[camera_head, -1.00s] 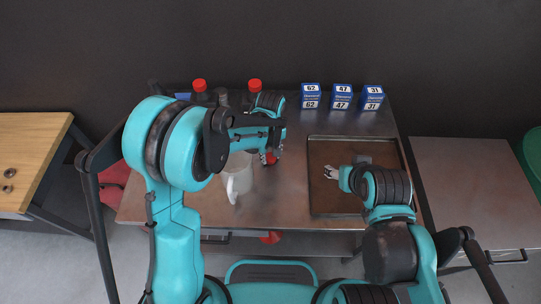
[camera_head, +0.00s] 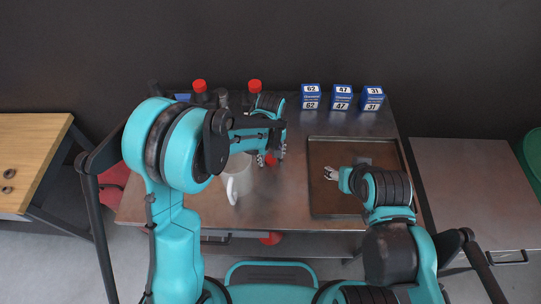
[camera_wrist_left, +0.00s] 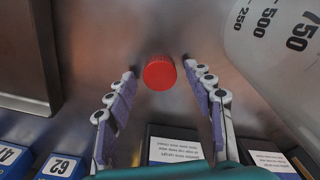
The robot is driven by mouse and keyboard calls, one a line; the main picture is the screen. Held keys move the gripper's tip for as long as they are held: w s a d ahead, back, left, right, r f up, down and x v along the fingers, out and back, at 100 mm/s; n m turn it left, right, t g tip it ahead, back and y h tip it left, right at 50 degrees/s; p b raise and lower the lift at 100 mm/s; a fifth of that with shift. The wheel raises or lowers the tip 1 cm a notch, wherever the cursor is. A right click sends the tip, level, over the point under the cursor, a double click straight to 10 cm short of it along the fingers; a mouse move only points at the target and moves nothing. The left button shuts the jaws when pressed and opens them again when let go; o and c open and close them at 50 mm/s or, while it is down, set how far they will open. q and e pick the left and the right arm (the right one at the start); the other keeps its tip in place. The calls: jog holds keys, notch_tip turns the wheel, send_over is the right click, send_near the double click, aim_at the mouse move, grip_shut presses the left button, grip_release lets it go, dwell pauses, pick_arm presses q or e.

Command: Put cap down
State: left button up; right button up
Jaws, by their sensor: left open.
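A round red cap (camera_wrist_left: 159,75) rests on the metal table top, seen in the left wrist view. In the head view the cap (camera_head: 270,160) shows partly, at the end of my left arm. My left gripper (camera_wrist_left: 158,66) is open, its fingertips on either side of the cap with a gap at each side. In the head view the left gripper (camera_head: 271,156) is just right of the white jug. My right gripper (camera_head: 331,173) is over the tray; its finger opening is too small to tell.
A white measuring jug (camera_head: 238,182) stands close to the left gripper. The dark tray (camera_head: 335,208) lies to the right. Blue numbered boxes (camera_head: 341,97) and red-capped bottles (camera_head: 199,87) stand at the back.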

aim_at(270, 159)
pick_arm(q)
notch_tip(270, 159, up, 12)
jog(key=p, duration=0.3)
jog(key=s+a+r+m+t, duration=0.2)
jog(key=s+a+r+t, duration=0.1)
jog(key=s+a, duration=0.4)
jog(key=s+a+r+m+t, duration=0.3)
jog(key=s+a+r+t, duration=0.1)
jog(key=s+a, duration=0.4)
jog(key=shift+a+r, duration=0.7)
jog(key=shift+r, duration=0.1)
jog(key=shift+s, duration=0.1)
